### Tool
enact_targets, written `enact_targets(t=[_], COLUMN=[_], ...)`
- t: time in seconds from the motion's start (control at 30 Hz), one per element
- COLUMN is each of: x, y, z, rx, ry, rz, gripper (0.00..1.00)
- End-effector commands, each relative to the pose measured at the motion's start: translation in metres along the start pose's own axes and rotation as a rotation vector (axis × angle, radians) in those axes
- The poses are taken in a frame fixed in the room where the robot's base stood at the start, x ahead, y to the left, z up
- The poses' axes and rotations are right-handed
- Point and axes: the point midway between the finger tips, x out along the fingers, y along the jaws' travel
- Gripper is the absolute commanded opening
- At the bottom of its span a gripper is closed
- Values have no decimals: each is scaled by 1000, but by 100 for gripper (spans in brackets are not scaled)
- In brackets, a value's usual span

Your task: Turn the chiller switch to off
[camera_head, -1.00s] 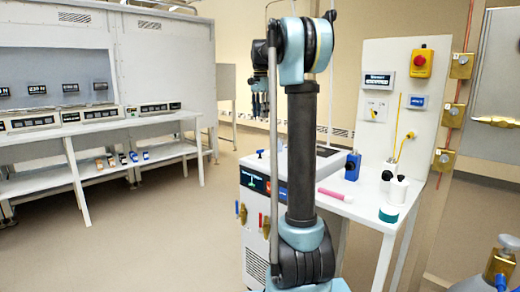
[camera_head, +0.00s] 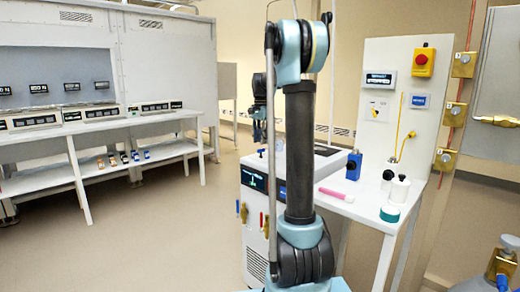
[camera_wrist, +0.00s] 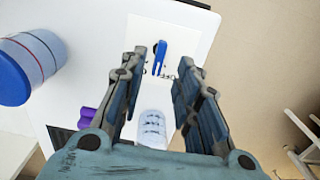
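The chiller appears to be the white cabinet (camera_head: 252,207) with a dark display, partly behind my arm in the head view. A small blue handle (camera_head: 262,152) stands on its top. In the wrist view a blue lever (camera_wrist: 160,56) on a white plate lies beyond my fingertips, in the gap between them; it may be the same handle. I cannot read any switch marking. My gripper (camera_wrist: 163,62) is open and empty, with the fingers apart. In the head view my gripper (camera_head: 258,132) hangs just above the cabinet, partly hidden by my arm.
The bench (camera_head: 345,205) right of my arm holds a pink tube (camera_head: 336,194), a blue device (camera_head: 353,166) and white bottles (camera_head: 399,189). A backboard (camera_head: 398,70) carries a red button and a yellow-handled knob (camera_head: 376,112). Open floor (camera_head: 160,235) lies left.

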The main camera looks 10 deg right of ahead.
Motion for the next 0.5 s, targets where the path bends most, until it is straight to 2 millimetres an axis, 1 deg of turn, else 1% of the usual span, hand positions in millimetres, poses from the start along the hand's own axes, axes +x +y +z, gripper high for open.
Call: enact_targets(t=[0.03,0.1,0.2,0.33,0.5], x=[8,19,30,40,44], y=[0,0,0,0,0], z=[0,0,0,0,0], rx=[0,0,0,0,0], ry=[0,0,0,0,0], rz=[0,0,0,0,0], gripper=[30,30,30,30,30])
